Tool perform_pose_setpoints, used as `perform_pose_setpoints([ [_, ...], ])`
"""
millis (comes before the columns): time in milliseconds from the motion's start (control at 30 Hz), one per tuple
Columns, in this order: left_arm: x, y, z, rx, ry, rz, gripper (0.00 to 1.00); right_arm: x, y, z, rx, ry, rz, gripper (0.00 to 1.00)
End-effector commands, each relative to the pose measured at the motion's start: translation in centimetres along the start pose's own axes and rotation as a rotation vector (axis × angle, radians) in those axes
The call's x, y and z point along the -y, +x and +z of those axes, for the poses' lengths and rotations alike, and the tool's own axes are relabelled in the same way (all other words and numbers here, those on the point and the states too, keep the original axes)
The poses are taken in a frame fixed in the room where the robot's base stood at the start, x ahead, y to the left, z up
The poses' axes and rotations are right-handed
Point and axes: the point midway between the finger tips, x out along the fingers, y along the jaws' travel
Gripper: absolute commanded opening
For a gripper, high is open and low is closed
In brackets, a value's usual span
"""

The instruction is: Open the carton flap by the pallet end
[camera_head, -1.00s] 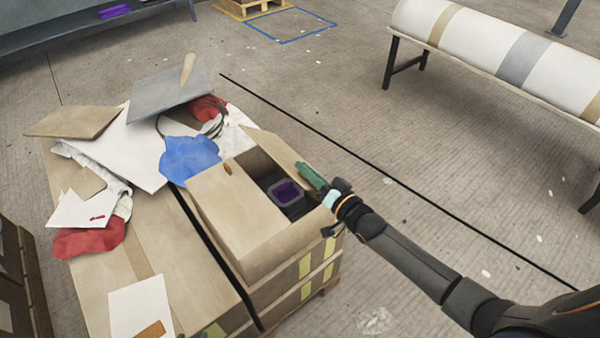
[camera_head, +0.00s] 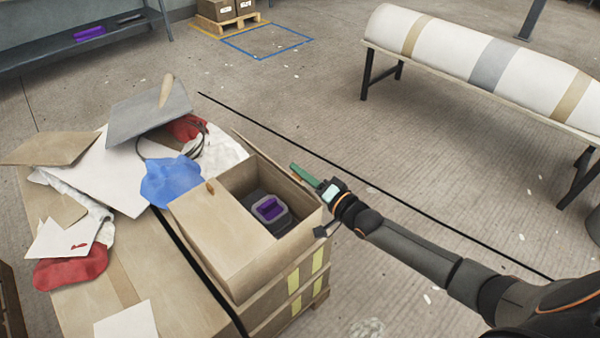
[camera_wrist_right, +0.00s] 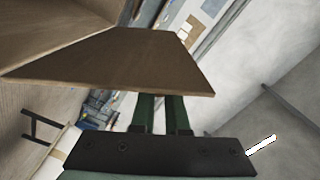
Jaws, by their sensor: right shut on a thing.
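The carton (camera_head: 245,265) stands on the pallet end with its right part open. A tan flap (camera_wrist_right: 115,65) fills much of the right wrist view, and a thin strip of it (camera_head: 243,140) shows in the head view along the carton's far right edge. My right gripper (camera_head: 305,175) is at that edge, its green fingers shut on the flap. In the right wrist view the fingers (camera_wrist_right: 164,108) reach up to the flap's edge, and the flap hides their tips. Inside the carton lies a grey case with a purple insert (camera_head: 268,209). The left flap (camera_head: 205,222) lies closed. My left gripper is out of view.
Left of the carton lie a blue cloth (camera_head: 172,182), red cloths (camera_head: 72,266), boards and a grey panel (camera_head: 150,112). A bench with a striped white roll (camera_head: 485,60) stands at the back right.

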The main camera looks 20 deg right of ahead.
Motion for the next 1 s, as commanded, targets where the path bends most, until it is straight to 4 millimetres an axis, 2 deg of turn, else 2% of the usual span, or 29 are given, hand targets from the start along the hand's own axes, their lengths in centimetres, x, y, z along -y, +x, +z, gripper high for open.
perform_pose_setpoints([
  [167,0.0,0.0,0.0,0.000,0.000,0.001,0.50,0.0,0.0,0.0,0.000,-0.002,0.001,0.00],
  [200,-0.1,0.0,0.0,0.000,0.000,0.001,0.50,0.0,0.0,0.0,0.000,-0.002,0.001,0.17],
  [433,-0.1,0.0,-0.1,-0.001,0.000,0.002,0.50,0.0,0.0,0.0,0.000,-0.002,0.001,0.42],
  [767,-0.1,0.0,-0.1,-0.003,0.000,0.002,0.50,-0.1,-0.3,0.0,0.001,-0.001,0.002,0.42],
  [867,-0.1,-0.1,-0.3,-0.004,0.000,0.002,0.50,-0.1,-1.2,0.1,0.001,-0.001,0.002,0.42],
  [1000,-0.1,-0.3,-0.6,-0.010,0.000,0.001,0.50,-0.1,-3.5,0.1,0.003,-0.001,0.005,0.42],
])
